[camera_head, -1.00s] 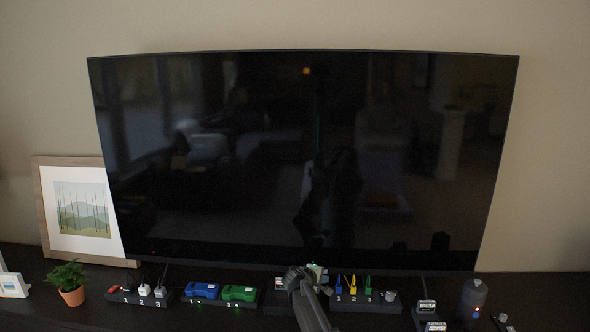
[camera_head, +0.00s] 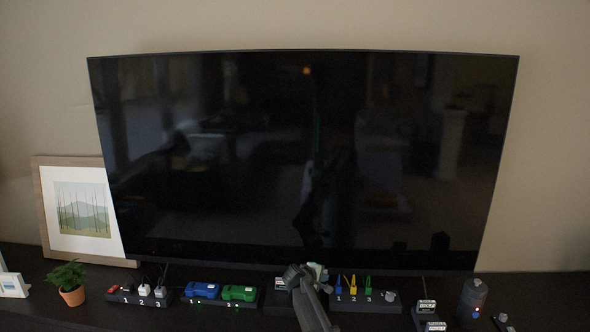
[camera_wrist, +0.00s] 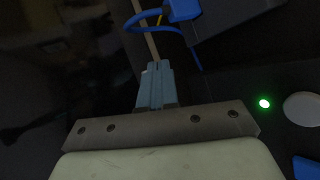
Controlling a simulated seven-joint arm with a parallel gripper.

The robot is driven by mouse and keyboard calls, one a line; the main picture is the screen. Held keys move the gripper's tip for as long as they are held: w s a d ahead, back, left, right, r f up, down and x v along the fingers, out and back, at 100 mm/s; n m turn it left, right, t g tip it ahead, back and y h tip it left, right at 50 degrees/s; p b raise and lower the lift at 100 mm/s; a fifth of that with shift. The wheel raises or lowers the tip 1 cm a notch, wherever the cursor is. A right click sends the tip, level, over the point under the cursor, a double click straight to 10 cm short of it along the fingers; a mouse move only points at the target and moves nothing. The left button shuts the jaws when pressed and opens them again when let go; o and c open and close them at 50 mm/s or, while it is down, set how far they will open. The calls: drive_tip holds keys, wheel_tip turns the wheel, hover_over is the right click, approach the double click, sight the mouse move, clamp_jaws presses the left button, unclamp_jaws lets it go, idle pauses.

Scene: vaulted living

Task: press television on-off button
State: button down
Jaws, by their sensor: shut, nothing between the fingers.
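The television (camera_head: 300,150) is a large flat panel with a dark screen full of room reflections, above the shelf; it also shows as the dark area at the left of the wrist view (camera_wrist: 45,85). I cannot make out its on-off button in either view. My gripper (camera_wrist: 157,66) is shut and empty, its blue-grey fingers together. Contact with the television cannot be told.
On the shelf stand a potted plant (camera_head: 70,283), a blue device (camera_head: 202,290), a green device (camera_head: 239,292), numbered connector blocks and a dark cylinder (camera_head: 472,298). The wrist view shows a blue cable (camera_wrist: 135,22), a green light (camera_wrist: 264,103) and a round grey knob (camera_wrist: 302,108) nearby.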

drive_tip(key=shift+w, duration=0.45)
idle(0.4)
drive_tip(key=shift+s, duration=0.95)
drive_tip(key=shift+s, duration=3)
